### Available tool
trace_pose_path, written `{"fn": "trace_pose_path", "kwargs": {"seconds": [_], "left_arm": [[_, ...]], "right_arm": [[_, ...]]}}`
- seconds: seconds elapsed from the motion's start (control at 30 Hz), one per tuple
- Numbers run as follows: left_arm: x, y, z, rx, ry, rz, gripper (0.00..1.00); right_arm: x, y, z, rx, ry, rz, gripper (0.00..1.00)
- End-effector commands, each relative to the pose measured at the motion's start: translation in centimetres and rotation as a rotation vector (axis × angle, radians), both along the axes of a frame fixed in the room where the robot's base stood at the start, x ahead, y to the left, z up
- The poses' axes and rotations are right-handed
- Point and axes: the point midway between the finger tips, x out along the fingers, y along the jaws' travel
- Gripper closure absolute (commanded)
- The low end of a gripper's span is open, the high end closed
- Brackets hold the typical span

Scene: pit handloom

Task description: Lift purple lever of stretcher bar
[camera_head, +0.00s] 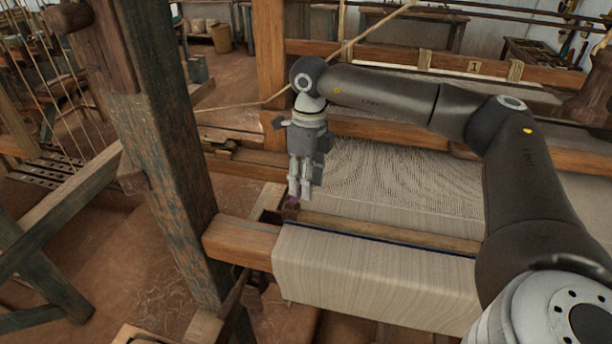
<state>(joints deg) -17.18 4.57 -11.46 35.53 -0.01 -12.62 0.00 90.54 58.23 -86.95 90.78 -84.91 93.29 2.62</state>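The stretcher bar (392,232) is a long wooden strip lying across the woven cloth near the front of the loom. A small purple piece, seemingly the lever (292,201), shows at the bar's left end. My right gripper (300,194) comes in from above with its fingers pointing down, right at this left end. The fingertips overlap the purple piece in the picture and partly hide it. The fingers look close together. I cannot tell whether they touch or grip the lever. My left gripper is not in view.
The cloth (375,279) wraps over the front beam (240,242). A thick dark post (165,150) stands left of the gripper, and another wooden post (268,60) stands behind it. Warp threads (400,180) stretch behind the bar. My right arm spans the right side.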

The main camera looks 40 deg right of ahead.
Motion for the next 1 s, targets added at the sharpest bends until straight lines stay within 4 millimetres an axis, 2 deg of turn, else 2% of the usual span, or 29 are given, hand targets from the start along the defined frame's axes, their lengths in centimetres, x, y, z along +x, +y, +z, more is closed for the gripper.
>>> {"fn": "trace_pose_path", "kwargs": {"seconds": [0.3,0.63,0.87,1.0], "left_arm": [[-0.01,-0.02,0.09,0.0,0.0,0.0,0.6],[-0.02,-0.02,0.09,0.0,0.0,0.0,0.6],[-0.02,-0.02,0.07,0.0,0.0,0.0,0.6],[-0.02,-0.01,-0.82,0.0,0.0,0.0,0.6]], "right_arm": [[-0.04,0.01,-0.41,0.0,0.0,0.0,0.61],[-0.03,0.02,-0.37,0.0,0.0,0.0,1.0],[-0.02,0.02,-0.36,0.001,-0.001,0.0,1.0],[-0.16,-0.11,-0.81,0.015,-0.014,-0.002,1.0]]}}
